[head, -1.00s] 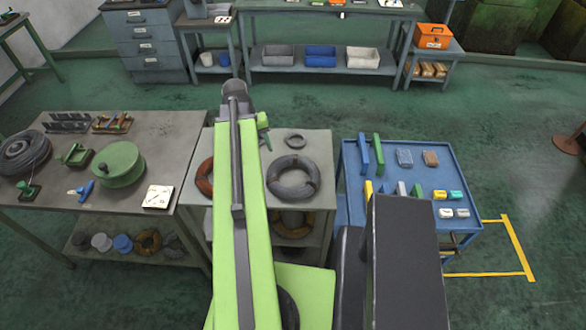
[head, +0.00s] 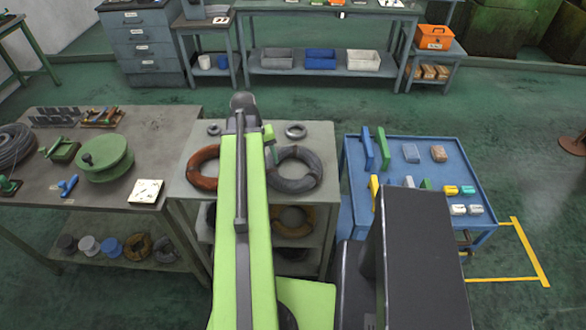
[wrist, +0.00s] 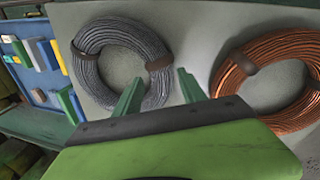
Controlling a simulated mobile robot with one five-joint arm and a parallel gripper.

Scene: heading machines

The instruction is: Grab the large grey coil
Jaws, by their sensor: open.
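The large grey coil (head: 294,182) lies flat on the top of the middle stand, just right of my green arm in the head view. In the wrist view the grey coil (wrist: 118,62), a ring of wire with a dark band, is at upper left. My gripper (wrist: 156,88) is open in the wrist view, its two green fingers apart. The left finger overlaps the coil's lower inner part in the picture; the right finger is just right of its rim. Nothing is between the fingers but bare tabletop and the coil's edge. Contact cannot be told.
A copper coil (wrist: 276,78) lies right of the grey coil in the wrist view. A small grey ring (head: 296,131) lies behind the grey coil. A blue cart (head: 455,178) with blocks stands at right, and a workbench (head: 105,195) with a green spool stands at left.

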